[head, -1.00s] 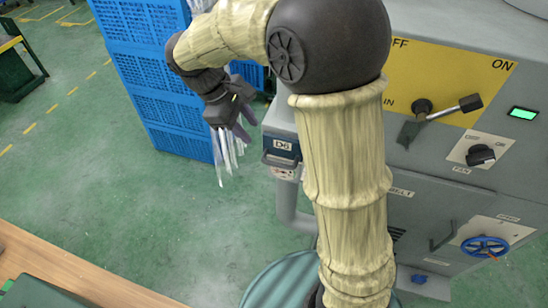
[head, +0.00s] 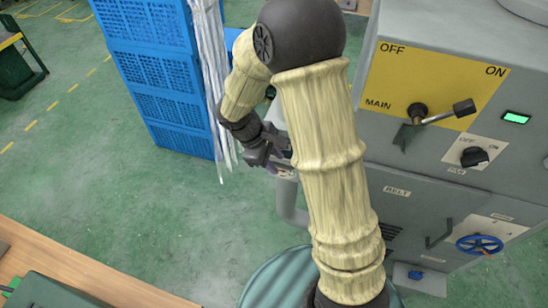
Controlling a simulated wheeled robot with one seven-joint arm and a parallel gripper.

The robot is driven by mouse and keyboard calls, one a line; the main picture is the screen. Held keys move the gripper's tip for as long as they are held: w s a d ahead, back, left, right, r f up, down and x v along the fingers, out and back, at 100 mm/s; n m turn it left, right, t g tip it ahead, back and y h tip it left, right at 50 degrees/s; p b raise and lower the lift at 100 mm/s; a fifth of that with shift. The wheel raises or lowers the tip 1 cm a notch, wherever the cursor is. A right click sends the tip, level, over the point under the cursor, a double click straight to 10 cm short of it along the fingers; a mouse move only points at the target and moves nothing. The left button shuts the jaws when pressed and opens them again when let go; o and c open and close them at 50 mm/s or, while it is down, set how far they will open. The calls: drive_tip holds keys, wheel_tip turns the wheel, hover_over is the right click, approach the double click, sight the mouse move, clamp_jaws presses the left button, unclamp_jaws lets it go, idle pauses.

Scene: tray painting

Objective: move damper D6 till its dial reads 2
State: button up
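My gripper (head: 276,160) is in the head view at the left side of the grey machine, where the damper's D6 plate showed earlier. The plate, its handle and its dial are now hidden behind my gripper and wrist, so I cannot read the dial. A small part of the damper's lower fitting (head: 287,174) shows just below my gripper. I cannot tell whether my fingers touch the damper, or whether they are open or shut.
The grey machine (head: 395,225) fills the right, with a main lever (head: 440,113), a fan knob (head: 474,156) and a blue handwheel (head: 479,245). Blue crates (head: 165,90) and hanging clear strips (head: 212,75) stand close left of my wrist. Green floor (head: 110,205) is free.

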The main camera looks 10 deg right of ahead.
clamp_jaws()
drive_tip(key=shift+s+a+b, duration=0.25)
drive_tip(key=shift+s+a, duration=0.15)
drive_tip(key=shift+s, duration=0.3)
drive_tip(key=shift+s+a+b, duration=0.2)
drive_tip(key=shift+s+a, duration=0.15)
drive_tip(key=shift+s, duration=0.3)
unclamp_jaws()
drive_tip(key=shift+w, duration=0.1)
drive_tip(key=shift+r, duration=0.1)
drive_tip(key=b+v, duration=0.2)
drive_tip(key=v, duration=1.5)
